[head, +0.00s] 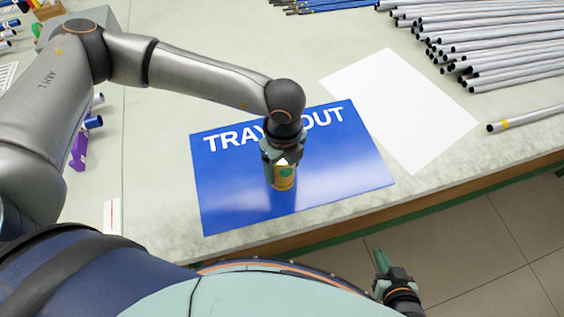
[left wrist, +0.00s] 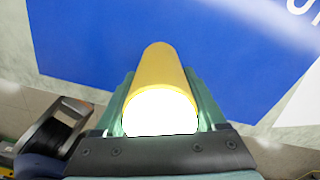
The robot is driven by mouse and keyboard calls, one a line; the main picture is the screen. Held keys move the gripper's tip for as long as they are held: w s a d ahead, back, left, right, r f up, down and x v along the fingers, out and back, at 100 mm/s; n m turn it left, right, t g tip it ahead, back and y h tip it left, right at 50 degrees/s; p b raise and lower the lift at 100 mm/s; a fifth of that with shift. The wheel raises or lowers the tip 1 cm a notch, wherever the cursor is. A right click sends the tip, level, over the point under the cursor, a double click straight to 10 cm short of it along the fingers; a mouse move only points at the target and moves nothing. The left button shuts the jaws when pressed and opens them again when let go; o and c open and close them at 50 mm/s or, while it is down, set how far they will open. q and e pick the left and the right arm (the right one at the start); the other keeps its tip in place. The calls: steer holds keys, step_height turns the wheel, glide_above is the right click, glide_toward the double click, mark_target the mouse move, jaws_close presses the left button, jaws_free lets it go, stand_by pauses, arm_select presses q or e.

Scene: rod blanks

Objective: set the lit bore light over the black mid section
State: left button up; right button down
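A yellow cylinder, which I take to be the bore light (head: 284,178), is held in my left gripper (head: 283,165) over the blue TRAY OUT sheet. In the left wrist view the bore light (left wrist: 161,70) lies between the two green fingers (left wrist: 160,110), and its near end glows white, so it is lit. Whether its far end touches the sheet I cannot tell. My right gripper (head: 381,259) is low, in front of the bench edge, with nothing seen in it; its finger gap is unclear. I cannot make out a black mid section in either view.
The blue TRAY OUT sheet (head: 225,190) lies at the bench's front beside a blank white sheet (head: 405,110). Many grey rods (head: 500,45) are stacked at the back right. One rod with a yellow band (head: 535,116) lies apart. Small items stand along the left.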

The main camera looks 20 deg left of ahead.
arm_select(q)
jaws_close()
stand_by(0.3)
steer(key=shift+r, duration=0.55)
step_height(320, 180, up, 2)
steer(key=shift+r, duration=0.15)
steer(key=s+d+r+b, duration=0.3)
steer(key=s+d+r, duration=0.5)
steer(key=d, duration=0.3)
steer(key=shift+r, duration=0.85)
